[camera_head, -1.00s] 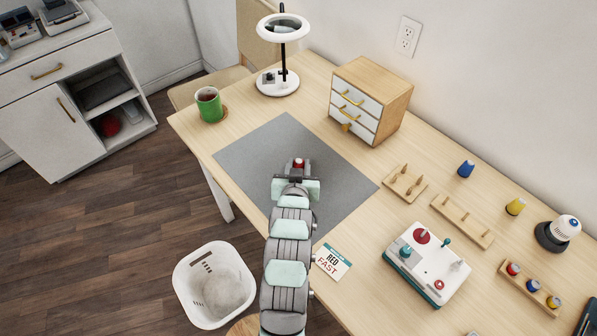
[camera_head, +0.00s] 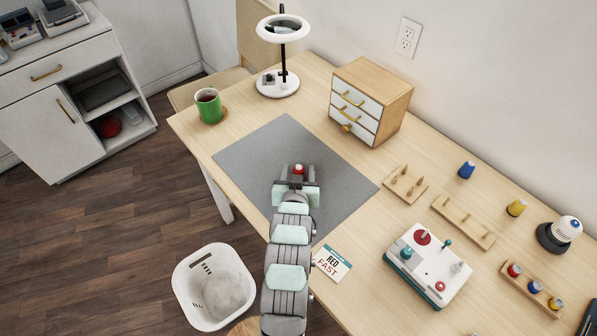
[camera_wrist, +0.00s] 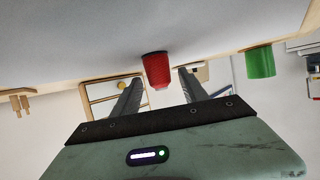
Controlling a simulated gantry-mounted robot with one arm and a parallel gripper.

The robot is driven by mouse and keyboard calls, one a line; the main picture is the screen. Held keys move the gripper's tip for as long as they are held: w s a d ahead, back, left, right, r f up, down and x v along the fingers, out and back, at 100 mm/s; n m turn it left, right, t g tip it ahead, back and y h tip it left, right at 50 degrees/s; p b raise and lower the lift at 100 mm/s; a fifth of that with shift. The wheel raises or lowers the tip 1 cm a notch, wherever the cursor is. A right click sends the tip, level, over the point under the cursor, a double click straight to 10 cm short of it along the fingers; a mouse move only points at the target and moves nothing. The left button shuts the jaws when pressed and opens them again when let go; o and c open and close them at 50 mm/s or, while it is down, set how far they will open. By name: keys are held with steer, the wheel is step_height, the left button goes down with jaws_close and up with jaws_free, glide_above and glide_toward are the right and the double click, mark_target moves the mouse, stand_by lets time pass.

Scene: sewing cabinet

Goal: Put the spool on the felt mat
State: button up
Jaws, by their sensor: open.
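The red spool (camera_head: 298,169) stands on the grey felt mat (camera_head: 262,160), which lies on the wooden table. In the wrist view, where the scene shows upside down, the spool (camera_wrist: 157,70) meets the mat's grey surface at the top. My gripper (camera_head: 298,174) is open, with one finger on each side of the spool. In the wrist view a gap shows between the spool and each finger.
A green mug (camera_head: 209,107), a magnifier lamp (camera_head: 278,82) and a small drawer cabinet (camera_head: 370,98) stand around the mat. A card (camera_head: 332,262), a white-topped machine (camera_head: 428,263) and wooden peg racks (camera_head: 463,222) lie to the right. Much of the mat is bare.

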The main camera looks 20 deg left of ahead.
steer(key=shift+r, duration=0.2)
steer(key=p+v, duration=0.2)
steer(key=v, duration=1)
steer(key=shift+f+p, duration=0.15)
steer(key=shift+p, duration=0.25)
